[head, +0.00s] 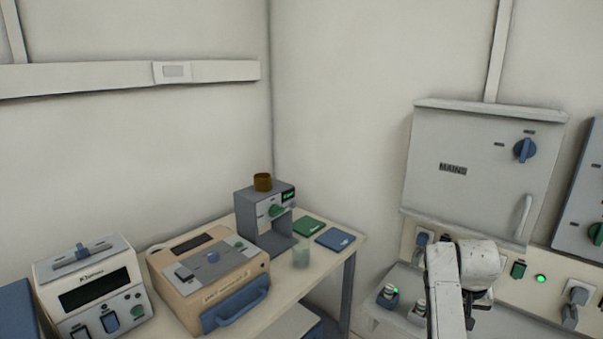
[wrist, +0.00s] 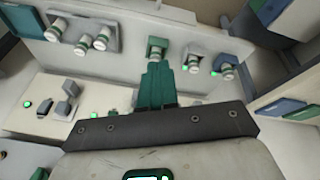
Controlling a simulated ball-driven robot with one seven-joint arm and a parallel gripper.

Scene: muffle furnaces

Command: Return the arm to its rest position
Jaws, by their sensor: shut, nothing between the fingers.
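My arm (head: 462,280) shows as white links at the lower right of the head view, in front of the wall panel. My gripper (wrist: 158,70) shows in the wrist view as teal fingers closed together, with nothing held between them. The fingertips overlap the view of a small white-and-green capped fitting (wrist: 157,47) on a pale ledge. I cannot tell whether they touch it. The gripper itself is not distinguishable in the head view.
A grey MAINS cabinet (head: 470,175) and a socket strip with plugs (head: 575,300) are close to my arm. Several fittings (wrist: 101,40) line the ledge.

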